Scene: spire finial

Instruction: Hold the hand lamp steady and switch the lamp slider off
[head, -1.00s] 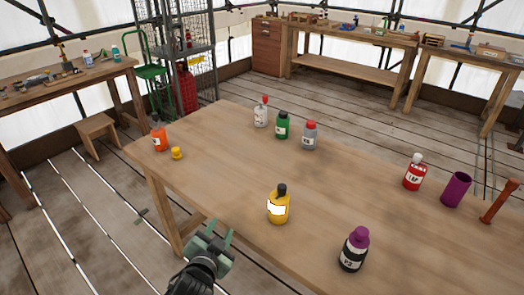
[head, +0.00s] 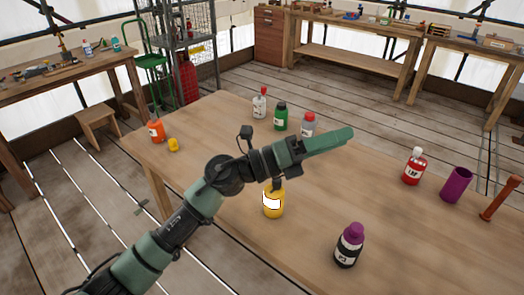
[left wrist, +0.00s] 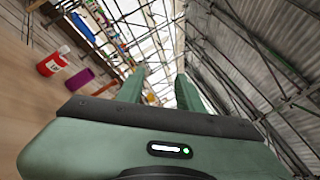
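I cannot make out a hand lamp or its slider for certain. My left gripper (head: 345,136) is raised over the table, pointing right, seen edge-on in the head view. In the left wrist view its two fingers (left wrist: 159,85) stand apart with nothing between them, so it is open and empty. My right gripper is not in view.
The wooden table (head: 400,255) holds a yellow bottle (head: 273,204), partly behind my left arm, a purple-capped black bottle (head: 349,246), a red bottle (head: 414,167), a purple cup (head: 456,185) and an orange bottle (head: 156,130). More bottles stand at the back. The table's right middle is clear.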

